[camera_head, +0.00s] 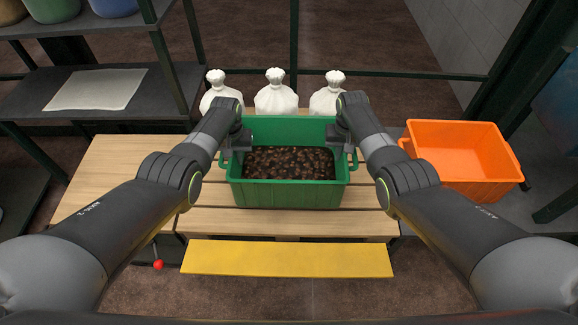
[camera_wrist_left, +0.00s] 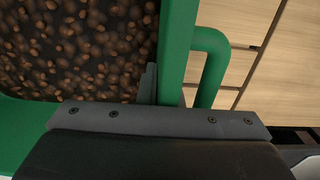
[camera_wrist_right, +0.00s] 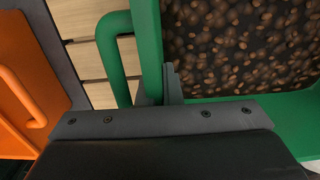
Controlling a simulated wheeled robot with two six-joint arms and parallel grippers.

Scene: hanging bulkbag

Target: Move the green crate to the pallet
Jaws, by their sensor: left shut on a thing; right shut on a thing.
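The green crate (camera_head: 290,194), filled with brown lumps, is at the middle of the wooden pallet (camera_head: 120,180) in the head view. I cannot tell whether its base touches the slats. My left gripper (camera_head: 236,148) is shut on the crate's left wall; in the left wrist view the green wall (camera_wrist_left: 176,50) runs between its fingers, beside the side handle. My right gripper (camera_head: 342,145) is shut on the right wall; the right wrist view shows the wall (camera_wrist_right: 148,45) between its fingers. The fingertips are partly hidden.
Several white sacks stand behind the crate, one in the middle (camera_head: 275,95). An orange crate (camera_head: 462,180) sits to the right. A yellow board (camera_head: 288,259) lies in front of the pallet. A shelf (camera_head: 140,98) stands at the left. The pallet's left part is clear.

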